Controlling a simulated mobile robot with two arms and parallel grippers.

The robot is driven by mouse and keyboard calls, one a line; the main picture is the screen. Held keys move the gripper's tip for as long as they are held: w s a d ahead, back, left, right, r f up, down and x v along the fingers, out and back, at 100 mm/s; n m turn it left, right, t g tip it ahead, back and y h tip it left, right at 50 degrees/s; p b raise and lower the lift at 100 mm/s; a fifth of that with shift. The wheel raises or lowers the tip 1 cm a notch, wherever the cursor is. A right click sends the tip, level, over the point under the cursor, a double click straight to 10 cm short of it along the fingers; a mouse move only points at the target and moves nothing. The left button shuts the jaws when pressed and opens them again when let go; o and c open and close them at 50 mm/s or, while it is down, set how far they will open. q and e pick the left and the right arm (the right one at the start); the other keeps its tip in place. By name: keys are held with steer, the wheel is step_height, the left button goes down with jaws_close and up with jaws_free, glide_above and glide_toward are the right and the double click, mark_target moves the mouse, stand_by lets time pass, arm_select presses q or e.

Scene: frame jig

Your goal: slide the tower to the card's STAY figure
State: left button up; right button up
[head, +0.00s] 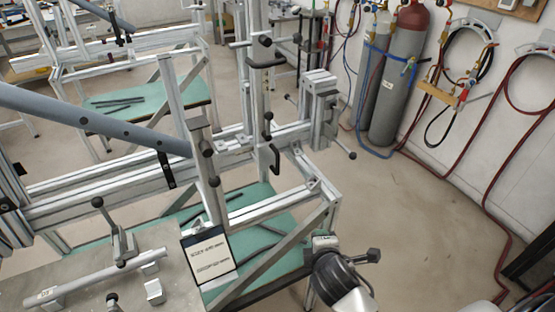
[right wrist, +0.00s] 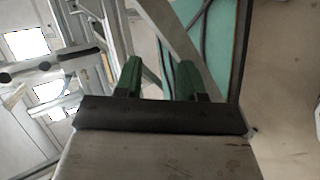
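The jig has metal uprights on long silver rails (head: 110,185). One slim upright (head: 185,120) stands left of centre, and a taller upright (head: 256,85) with black knobs and handles stands behind it. I cannot tell for certain which is the tower. A white card (head: 208,256) with a black border leans at the front of the jig; its printed lines are too small to read. My right gripper (right wrist: 160,70) shows two green fingers apart with nothing held between them; jig bars and the green shelf lie beyond. My left gripper is not in view.
A blue-grey tube (head: 90,118) crosses the jig from the left. A bench (head: 85,288) with clamps and a rod stands at front left. A green shelf (head: 250,200) lies under the rails. Gas cylinders (head: 397,85) and hoses line the right wall.

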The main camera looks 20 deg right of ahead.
steer(key=w+r+n+t, duration=0.4)
steer(key=w+n, duration=0.4)
steer(key=n+t+y, duration=0.3)
steer(key=n+t, duration=0.1)
steer(key=n, duration=0.9)
glide_toward(278, 161)
steer(key=w, duration=1)
steer(key=shift+w+d+r, duration=0.15)
steer(key=shift+w+d, duration=0.05)
steer(key=shift+w, duration=0.2)
jaws_close()
